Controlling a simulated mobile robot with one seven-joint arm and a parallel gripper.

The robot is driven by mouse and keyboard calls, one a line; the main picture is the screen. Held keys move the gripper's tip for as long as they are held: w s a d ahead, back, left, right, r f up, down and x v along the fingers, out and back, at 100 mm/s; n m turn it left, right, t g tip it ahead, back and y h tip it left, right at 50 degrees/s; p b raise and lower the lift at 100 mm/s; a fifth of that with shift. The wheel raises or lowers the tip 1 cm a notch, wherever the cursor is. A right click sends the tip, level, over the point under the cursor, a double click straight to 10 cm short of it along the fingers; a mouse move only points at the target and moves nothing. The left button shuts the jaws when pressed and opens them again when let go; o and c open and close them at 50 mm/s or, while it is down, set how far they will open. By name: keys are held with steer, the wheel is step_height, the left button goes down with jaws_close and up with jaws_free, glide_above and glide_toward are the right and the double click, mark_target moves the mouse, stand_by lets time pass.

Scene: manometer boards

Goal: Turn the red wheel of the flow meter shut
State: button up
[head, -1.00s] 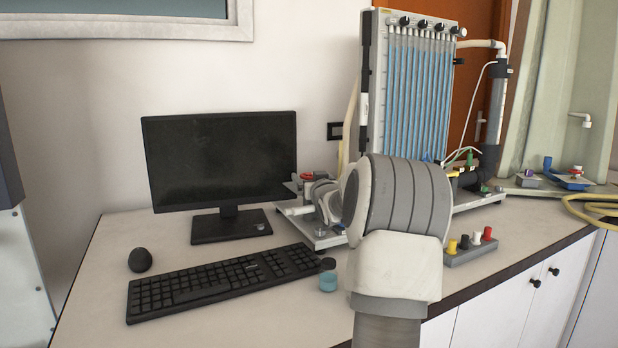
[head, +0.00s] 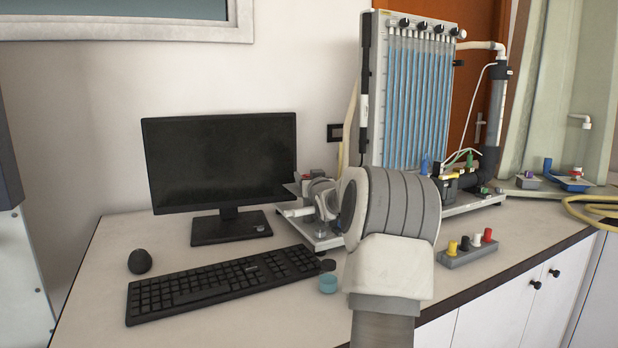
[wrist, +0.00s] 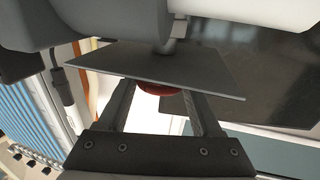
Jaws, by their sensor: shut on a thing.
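The red wheel (wrist: 158,89) shows in the wrist view as a dark red rounded piece under the edge of a grey plate. My gripper (wrist: 160,94) has one finger on each side of it and is shut on it. The plate hides most of the wheel and the fingertips. The manometer board (head: 415,95) with blue tubes stands upright behind my arm.
A monitor (head: 220,160) stands left of my wrist, close to it. A keyboard (head: 225,283), a mouse (head: 140,260) and a small teal pot (head: 328,284) lie in front. A grey block with coloured knobs (head: 467,249) is at the right.

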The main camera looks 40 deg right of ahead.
steer(key=c, duration=0.3)
steer(key=shift+c, duration=0.2)
